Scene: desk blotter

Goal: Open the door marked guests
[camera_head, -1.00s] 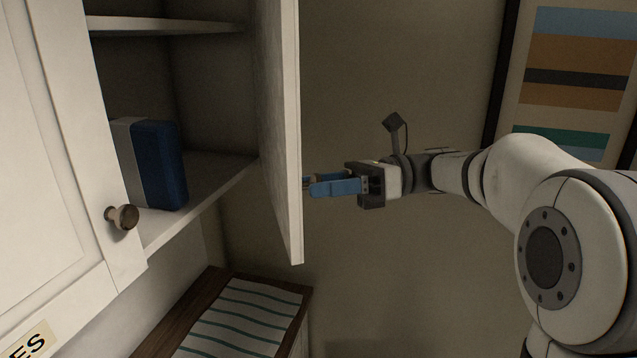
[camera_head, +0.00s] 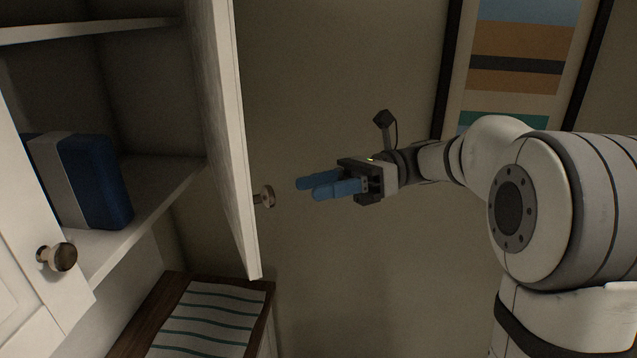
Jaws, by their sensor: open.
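A white cabinet door (camera_head: 232,130) stands swung wide open, seen nearly edge-on, at the right side of the cabinet. Its round knob (camera_head: 265,196) sticks out on the door's right face. My gripper (camera_head: 308,189), with blue fingers, is open and empty to the right of that knob, with a gap between them. No "guests" marking is readable in the current view.
Inside the open cabinet, a blue and grey book-like object (camera_head: 95,180) stands on the shelf (camera_head: 150,200). Below is a wooden counter (camera_head: 150,318) with a striped cloth (camera_head: 205,320). A framed striped picture (camera_head: 515,65) hangs on the wall. The space around my gripper is clear.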

